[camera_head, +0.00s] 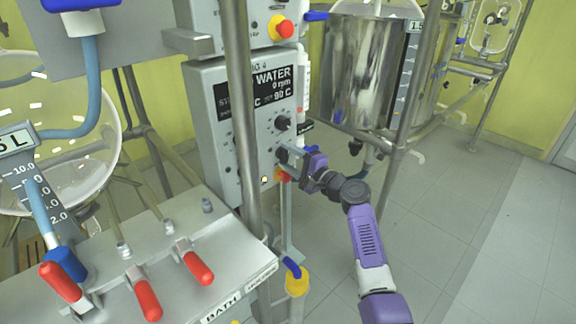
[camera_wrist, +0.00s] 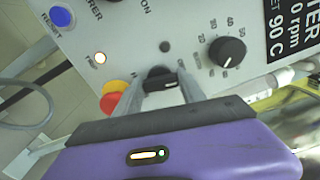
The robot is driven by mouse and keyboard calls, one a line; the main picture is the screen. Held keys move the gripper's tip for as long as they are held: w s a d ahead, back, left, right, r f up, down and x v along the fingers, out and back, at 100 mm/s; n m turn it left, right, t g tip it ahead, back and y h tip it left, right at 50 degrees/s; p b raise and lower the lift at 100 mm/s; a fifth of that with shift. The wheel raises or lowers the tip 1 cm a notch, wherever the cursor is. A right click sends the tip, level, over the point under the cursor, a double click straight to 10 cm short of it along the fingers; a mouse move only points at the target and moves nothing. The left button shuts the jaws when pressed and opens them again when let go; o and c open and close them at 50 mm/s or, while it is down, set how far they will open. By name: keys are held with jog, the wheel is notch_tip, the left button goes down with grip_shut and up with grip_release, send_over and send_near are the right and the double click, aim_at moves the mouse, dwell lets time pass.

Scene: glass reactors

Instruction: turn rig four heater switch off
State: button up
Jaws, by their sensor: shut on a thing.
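The rig four control box (camera_head: 215,125) has a black display reading WATER, 0 rpm and 90 C, under a partly hidden "4" label. In the wrist view, a small black rotary switch (camera_wrist: 158,74) sits low on the panel, its labels mostly covered. My gripper (camera_wrist: 161,84) is shut on this switch, one finger on each side. In the head view, my gripper (camera_head: 287,152) reaches the lower right of the box front and hides the switch. A small lamp (camera_wrist: 100,58) beside the switch glows pale yellow; it also shows in the head view (camera_head: 264,180).
A larger dial (camera_wrist: 228,52) and a red and yellow stop button (camera_wrist: 111,99) flank the switch. A blue reset button (camera_wrist: 62,17) is farther left. A metal post (camera_head: 240,120) stands before the box. Red-handled valves (camera_head: 147,298) are at front left.

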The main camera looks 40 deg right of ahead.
jog(key=shift+f+n+b, duration=0.15)
jog(key=shift+n+b, duration=0.8)
jog(key=shift+n, duration=0.15)
jog(key=o, duration=1.4)
jog(key=shift+c, duration=0.2)
jog(key=s+p, duration=0.1)
jog(key=s, duration=0.6)
jog(key=shift+s+d, duration=0.15)
jog(key=shift+s, duration=0.25)
